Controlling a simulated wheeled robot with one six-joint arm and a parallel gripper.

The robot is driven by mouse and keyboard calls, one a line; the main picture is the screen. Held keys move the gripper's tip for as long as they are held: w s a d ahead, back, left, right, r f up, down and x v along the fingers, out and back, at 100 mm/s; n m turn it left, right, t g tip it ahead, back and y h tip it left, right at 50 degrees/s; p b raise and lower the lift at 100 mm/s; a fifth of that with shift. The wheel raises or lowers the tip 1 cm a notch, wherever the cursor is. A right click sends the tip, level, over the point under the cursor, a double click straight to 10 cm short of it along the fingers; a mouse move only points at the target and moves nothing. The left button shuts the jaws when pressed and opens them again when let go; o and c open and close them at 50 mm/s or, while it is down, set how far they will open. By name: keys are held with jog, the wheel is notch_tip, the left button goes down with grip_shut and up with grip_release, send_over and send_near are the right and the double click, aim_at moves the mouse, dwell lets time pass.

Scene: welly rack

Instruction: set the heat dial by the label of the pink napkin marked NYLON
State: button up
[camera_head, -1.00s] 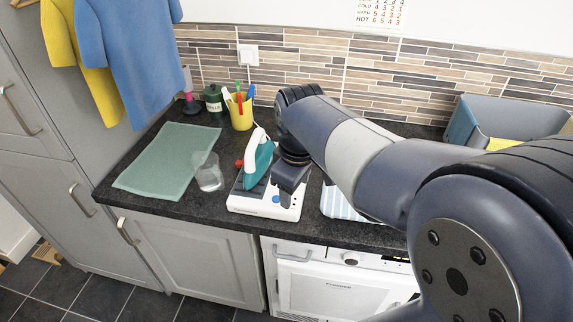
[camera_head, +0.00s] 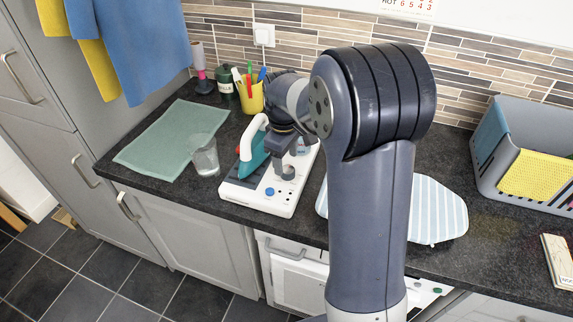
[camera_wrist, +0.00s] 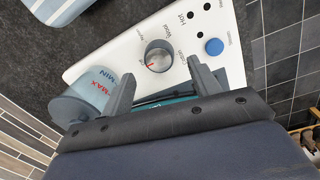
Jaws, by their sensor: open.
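The heat dial (camera_wrist: 159,55) is a grey round knob with a red pointer mark, set in a white panel that also shows in the head view (camera_head: 238,191). Small words ring the dial; "Hot" and "Wool" read clearly, the rest are too small to be sure of. My gripper (camera_wrist: 161,68) is open, its two fingers on either side of the dial's near edge in the wrist view; I cannot tell whether they touch it. In the head view my gripper (camera_head: 281,162) points down over the panel. I see no pink napkin marked NYLON in these frames.
A teal-and-white iron (camera_head: 252,150) stands on the panel's left; a clear MIN/MAX tank (camera_wrist: 85,97) is close to one finger. A blue button (camera_wrist: 214,47) is beside the dial. A glass (camera_head: 205,158), green mat (camera_head: 165,145), striped board (camera_head: 437,210) and grey crate (camera_head: 540,203) are around.

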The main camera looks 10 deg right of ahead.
aim_at(288, 168)
jog(key=shift+d+f, duration=0.1)
jog(key=shift+f, duration=1.75)
jog(key=shift+c, duration=0.6)
jog(key=c, duration=0.9)
jog(key=shift+w+m, duration=0.1)
jog(key=shift+m, duration=0.2)
jog(key=m, duration=1.3)
jog(key=shift+w+d+g, duration=0.15)
jog(key=shift+g, duration=0.25)
